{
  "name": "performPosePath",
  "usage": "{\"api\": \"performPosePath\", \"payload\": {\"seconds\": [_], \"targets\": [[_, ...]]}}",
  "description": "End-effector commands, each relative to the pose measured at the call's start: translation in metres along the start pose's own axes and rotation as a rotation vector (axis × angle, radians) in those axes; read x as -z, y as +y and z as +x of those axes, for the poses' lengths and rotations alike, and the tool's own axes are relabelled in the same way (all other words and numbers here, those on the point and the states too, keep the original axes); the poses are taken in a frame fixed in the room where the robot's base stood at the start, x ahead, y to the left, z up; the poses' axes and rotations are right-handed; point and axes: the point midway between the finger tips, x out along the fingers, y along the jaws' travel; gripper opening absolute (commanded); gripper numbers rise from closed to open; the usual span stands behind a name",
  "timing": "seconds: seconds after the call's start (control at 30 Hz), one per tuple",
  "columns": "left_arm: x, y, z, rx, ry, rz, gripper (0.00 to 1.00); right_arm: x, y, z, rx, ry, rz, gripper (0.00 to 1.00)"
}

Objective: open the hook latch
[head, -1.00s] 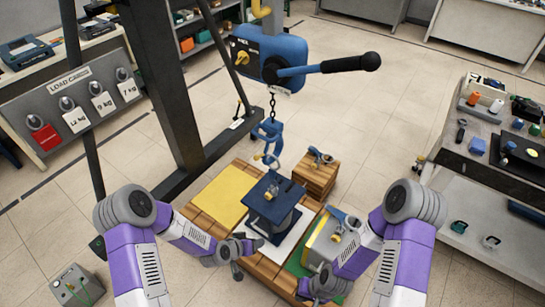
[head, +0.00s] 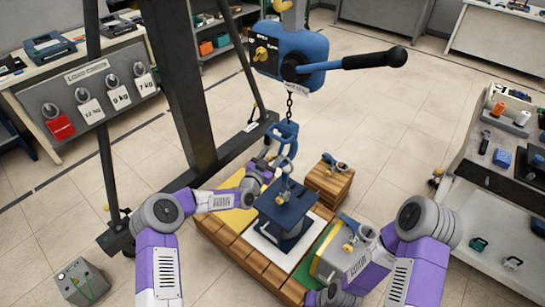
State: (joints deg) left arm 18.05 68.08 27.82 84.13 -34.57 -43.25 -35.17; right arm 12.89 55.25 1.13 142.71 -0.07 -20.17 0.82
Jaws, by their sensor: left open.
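A blue hook (head: 288,132) hangs on a short chain below the blue hoist (head: 290,52). Its latch is too small to make out clearly. Below the hook is a dark blue load (head: 278,208) with a lifting eye (head: 284,183) on top. My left gripper (head: 266,168) is open, just left of the hook's lower part and above the load's left edge. I cannot tell whether it touches the hook. My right gripper (head: 328,298) is low at the bottom edge, near the front of the pallet, with its fingers unclear.
The load stands on a white sheet on a wooden pallet (head: 245,250), between a yellow area and a green one. A grey and yellow block (head: 335,250) and a wooden crate (head: 330,182) stand to the right. A dark post (head: 185,85) rises at left. The hoist lever (head: 370,60) points right.

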Motion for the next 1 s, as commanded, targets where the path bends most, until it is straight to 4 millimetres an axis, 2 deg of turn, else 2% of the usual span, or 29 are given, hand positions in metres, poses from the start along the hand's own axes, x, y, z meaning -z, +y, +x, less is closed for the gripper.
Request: {"api": "performPosePath", "payload": {"seconds": [0.13, 0.43, 0.77, 1.0], "targets": [[-0.0002, 0.0011, 0.0080, -0.001, 0.000, -0.001, 0.52, 0.0001, 0.0006, 0.0016, 0.000, 0.000, 0.000, 0.00], [0.0002, 0.0006, 0.0094, -0.001, -0.001, -0.001, 0.52, 0.0001, 0.0006, 0.0015, 0.000, 0.000, 0.000, 0.00], [-0.0001, 0.0003, 0.0092, 0.000, -0.001, -0.001, 0.02, 0.0001, 0.0006, 0.0015, 0.000, 0.000, 0.000, 0.00], [-0.0001, -0.0003, 0.0090, 0.000, -0.002, 0.000, 0.00, 0.0000, 0.0005, 0.0014, 0.000, 0.000, 0.000, 0.00]]}}
